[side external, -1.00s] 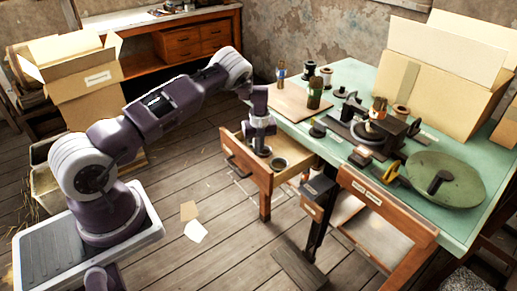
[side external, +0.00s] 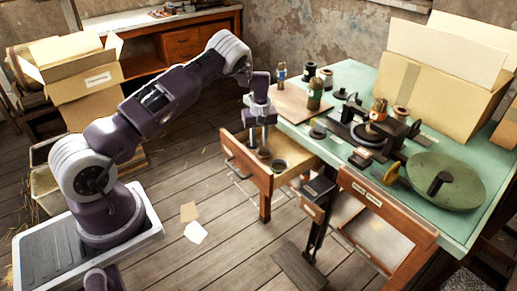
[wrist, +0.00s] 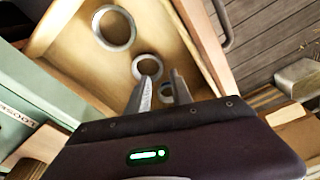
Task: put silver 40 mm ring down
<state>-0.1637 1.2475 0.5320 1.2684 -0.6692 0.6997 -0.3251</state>
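Which is the 40 mm one I cannot tell by marking. My gripper (side external: 260,141) is above the drawer, pointing down. The medium ring lies just beyond the left fingertip.
The green table (side external: 335,75) stands behind the drawer, with a wooden board (side external: 288,100), bottles, a handwheel press (side external: 368,133) and a round green disc (side external: 446,178). The drawer walls (wrist: 198,40) rise around the rings. A second open drawer (side external: 375,235) is on the right.

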